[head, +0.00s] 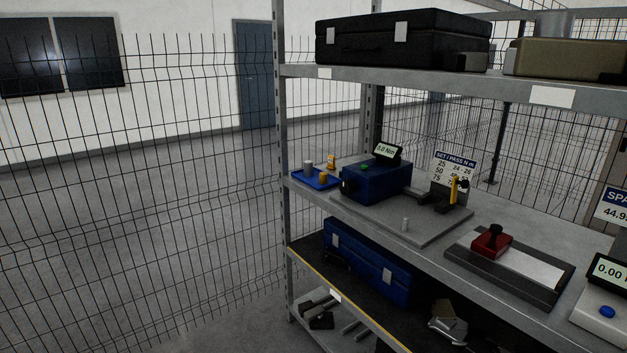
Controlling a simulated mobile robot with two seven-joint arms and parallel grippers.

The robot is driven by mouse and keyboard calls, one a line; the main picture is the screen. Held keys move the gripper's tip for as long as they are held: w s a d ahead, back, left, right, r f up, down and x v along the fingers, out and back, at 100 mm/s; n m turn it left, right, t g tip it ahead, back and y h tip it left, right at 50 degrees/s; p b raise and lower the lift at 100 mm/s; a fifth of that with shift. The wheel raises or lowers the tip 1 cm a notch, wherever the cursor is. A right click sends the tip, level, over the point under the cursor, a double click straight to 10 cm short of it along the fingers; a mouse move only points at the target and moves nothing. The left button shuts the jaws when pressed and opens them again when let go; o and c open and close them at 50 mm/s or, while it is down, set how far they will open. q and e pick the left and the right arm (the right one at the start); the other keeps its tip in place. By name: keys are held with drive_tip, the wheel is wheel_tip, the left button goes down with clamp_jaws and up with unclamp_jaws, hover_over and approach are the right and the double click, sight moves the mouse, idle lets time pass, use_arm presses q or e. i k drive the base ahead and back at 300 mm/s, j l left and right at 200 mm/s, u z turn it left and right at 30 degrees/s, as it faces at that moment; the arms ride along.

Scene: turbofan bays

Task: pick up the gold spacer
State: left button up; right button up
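A small gold cylinder (323,177), which looks like the gold spacer, stands in a shallow blue tray (312,183) at the left end of the middle shelf. A taller grey cylinder (308,168) stands beside it in the tray. A yellow-gold piece (331,161) stands just behind the tray; its exact shape is too small to tell. Neither of my grippers shows in the head view.
Right of the tray, a blue torque tester (375,184) sits on a grey plate with a small pale cylinder (405,224). Further right are a red-handled block (491,243) and a scale (601,318). A shelf post (281,130) rises near the tray. Wire fencing stands left.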

sight(323, 175)
drive_tip(key=z, duration=0.6)
drive_tip(key=i+j+z, duration=0.25)
drive_tip(key=j+z, duration=0.2)
drive_tip(key=i+j+z, duration=0.25)
drive_tip(key=j, duration=0.15)
drive_tip(key=i+j+z, duration=0.1)
drive_tip(key=j+z, duration=0.15)
drive_tip(key=j, duration=0.65)
drive_tip(key=i+j, duration=0.1)
drive_tip(key=j, duration=0.45)
drive_tip(key=i+j, duration=0.1)
drive_tip(key=j, duration=0.45)
